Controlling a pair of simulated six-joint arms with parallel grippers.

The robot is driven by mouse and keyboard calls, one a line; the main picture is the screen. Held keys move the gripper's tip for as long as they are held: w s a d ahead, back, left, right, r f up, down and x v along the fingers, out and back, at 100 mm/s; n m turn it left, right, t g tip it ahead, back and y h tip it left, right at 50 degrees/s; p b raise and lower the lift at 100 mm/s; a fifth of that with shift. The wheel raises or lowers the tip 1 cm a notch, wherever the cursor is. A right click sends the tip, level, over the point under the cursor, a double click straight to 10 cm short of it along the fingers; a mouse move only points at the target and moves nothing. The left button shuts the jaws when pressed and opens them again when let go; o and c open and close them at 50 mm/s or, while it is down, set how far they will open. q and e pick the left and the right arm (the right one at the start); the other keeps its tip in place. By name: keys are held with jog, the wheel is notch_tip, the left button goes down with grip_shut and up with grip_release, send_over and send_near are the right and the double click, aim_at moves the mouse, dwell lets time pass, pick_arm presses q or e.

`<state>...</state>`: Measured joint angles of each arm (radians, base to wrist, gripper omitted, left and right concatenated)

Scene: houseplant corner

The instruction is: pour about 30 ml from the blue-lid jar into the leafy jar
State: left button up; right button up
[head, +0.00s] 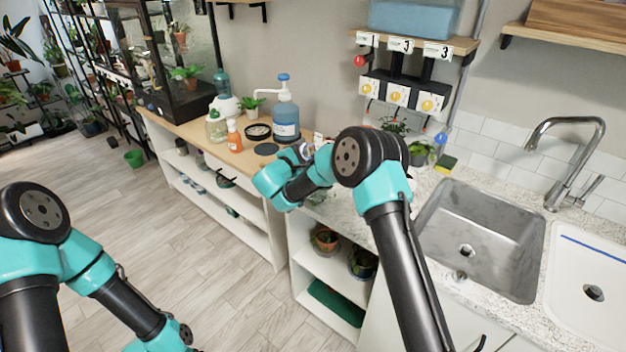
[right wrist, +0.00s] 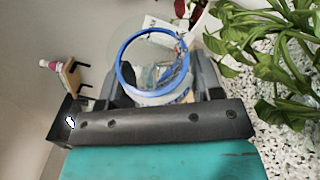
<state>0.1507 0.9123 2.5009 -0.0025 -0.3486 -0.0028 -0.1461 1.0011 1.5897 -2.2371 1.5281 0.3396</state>
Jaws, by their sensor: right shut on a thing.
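In the right wrist view my right gripper (right wrist: 158,82) is shut on a clear jar with a blue ring at its rim (right wrist: 123,72), which looks like the blue-lid jar. I look toward its round mouth; labels or scene detail show through the glass. In the head view the right wrist reaches over the counter, and my arm hides most of the gripper and jar. Leafy stems (right wrist: 285,55) fill the right of the wrist view, close beside the jar; whether they stand in the leafy jar I cannot tell. My left gripper is out of frame; only its arm shows at lower left.
Small potted plants (head: 419,152) stand behind my right arm. A steel sink (head: 480,235) is at right.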

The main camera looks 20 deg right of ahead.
jog(key=shift+r+n, duration=0.25)
jog(key=shift+n, duration=0.05)
jog(key=shift+r, duration=0.15)
jog(key=shift+s+r+n, duration=0.1)
jog(key=shift+n, duration=0.2)
jog(key=shift+s+f+n+g+y, duration=0.1)
jog(key=shift+f+n+g+y, duration=0.15)
jog(key=shift+n+g+y, duration=0.15)
jog(key=shift+d+f, duration=0.1)
dwell(1.8)
